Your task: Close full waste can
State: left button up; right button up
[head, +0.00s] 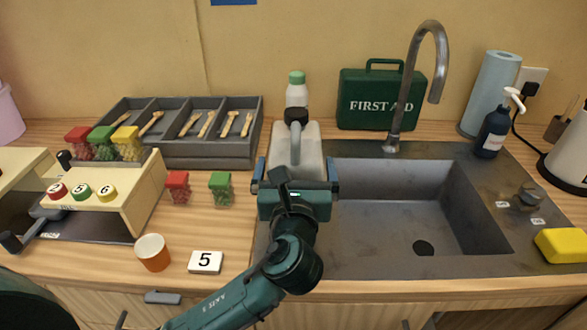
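A pale grey can (296,142) with a carry handle and a black cap-like top stands upright between the wooden counter and the sink. I take it for the waste can. I cannot tell whether the black top is fastened, and its level is not visible. My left gripper (296,180) is in front of it, fingers spread wide along its left and right sides. I cannot tell whether they press on it. The gripper and wrist hide the can's lower front. My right gripper is not in view.
A green-capped bottle (296,90) stands right behind the can. The sink (400,215) is empty at right, with a tall tap (405,90).

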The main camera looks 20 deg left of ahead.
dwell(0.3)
pick_arm(q)
jog(key=shift+c, duration=0.6)
jog(key=shift+r, duration=0.1)
jog(key=c, duration=1.8)
jog(key=shift+r, duration=0.25)
